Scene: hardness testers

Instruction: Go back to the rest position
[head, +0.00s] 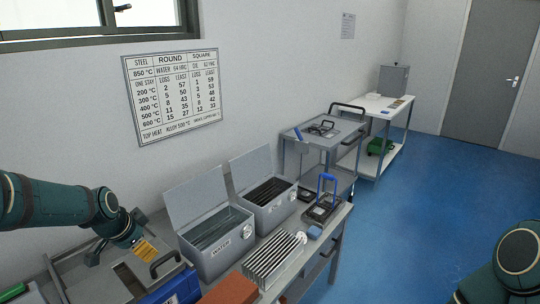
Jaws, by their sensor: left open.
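My left gripper (117,247) hangs from the arm that comes in from the left. Its jaws are open, above the grey surface at the lower left. A small yellow piece (146,250) shows right beside one finger; I cannot tell whether they touch. Of my right arm only a teal link shows at the lower right corner, and its gripper is out of view.
The bench carries an open WATER box (218,262), a second open box (270,214), a finned metal block (272,260) and a blue-handled device (321,207). A grey cart (318,139) and white table (378,103) stand beyond. Blue floor (425,205) is clear at right.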

